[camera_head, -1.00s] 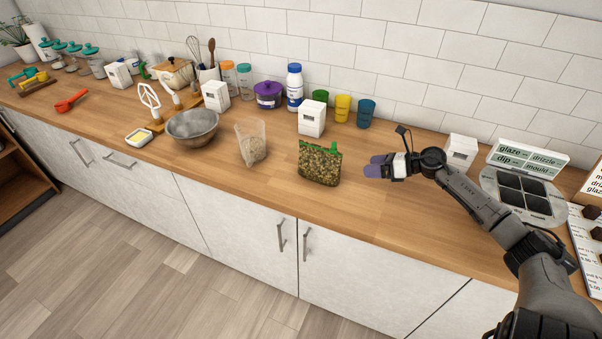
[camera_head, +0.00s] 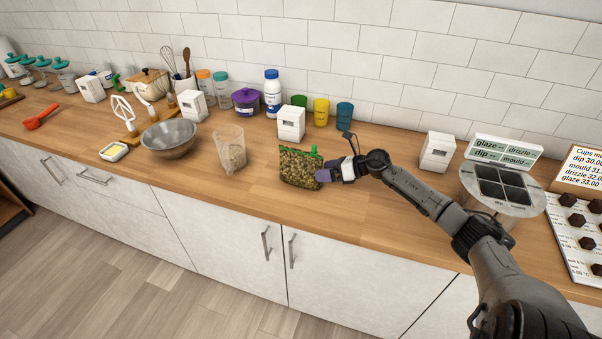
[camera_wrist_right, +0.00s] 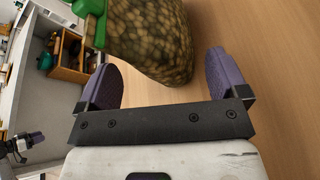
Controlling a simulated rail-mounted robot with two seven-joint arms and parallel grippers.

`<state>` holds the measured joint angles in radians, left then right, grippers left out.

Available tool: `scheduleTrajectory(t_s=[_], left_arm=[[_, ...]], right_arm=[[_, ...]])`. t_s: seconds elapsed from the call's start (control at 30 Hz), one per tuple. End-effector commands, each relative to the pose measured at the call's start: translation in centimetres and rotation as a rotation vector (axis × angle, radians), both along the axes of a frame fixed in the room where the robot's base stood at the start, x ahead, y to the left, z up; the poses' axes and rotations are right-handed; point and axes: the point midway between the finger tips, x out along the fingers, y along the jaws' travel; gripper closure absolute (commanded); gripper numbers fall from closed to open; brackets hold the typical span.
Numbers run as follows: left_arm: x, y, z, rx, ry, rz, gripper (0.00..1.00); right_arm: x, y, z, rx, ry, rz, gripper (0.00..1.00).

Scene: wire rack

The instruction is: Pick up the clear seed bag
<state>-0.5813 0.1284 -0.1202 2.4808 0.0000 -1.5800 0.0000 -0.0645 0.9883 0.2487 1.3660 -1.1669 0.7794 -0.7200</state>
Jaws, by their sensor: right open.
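The clear seed bag (camera_head: 298,167) stands on the wooden counter, full of brown-green seeds, with a green clip (camera_head: 314,151) at its top right. My right gripper (camera_head: 322,174) is open at the bag's right side. In the right wrist view, the bag's near edge (camera_wrist_right: 160,55) reaches between the two purple fingers (camera_wrist_right: 165,78), with a gap to the right-hand finger. Contact with the left-hand finger cannot be told. A dark part with a purple tip at the lower left of that view looks like my left gripper (camera_wrist_right: 30,143); its jaws are too small to read.
Counter in front is clear.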

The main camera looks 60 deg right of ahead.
Motion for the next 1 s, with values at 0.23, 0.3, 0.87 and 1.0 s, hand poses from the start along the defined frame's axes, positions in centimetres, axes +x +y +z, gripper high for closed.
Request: scheduleTrajectory(t_s=[0.23,0.3,0.87,1.0], left_arm=[[0.1,-0.1,-0.5,-0.003,-0.002,0.003,0.57],[0.1,-0.2,-0.6,-0.006,-0.001,0.004,0.57],[0.1,-0.3,-0.6,-0.011,-0.001,0.008,0.57],[0.1,-0.2,-0.6,-0.007,-0.001,0.005,0.57]], right_arm=[[2.4,0.5,-1.0,0.002,-0.003,0.0,0.08],[2.9,0.7,-1.2,0.002,-0.002,0.0,0.08],[3.5,1.0,-1.4,0.0,0.0,0.0,0.21],[3.5,0.9,-1.4,0.0,0.0,0.0,0.35]])
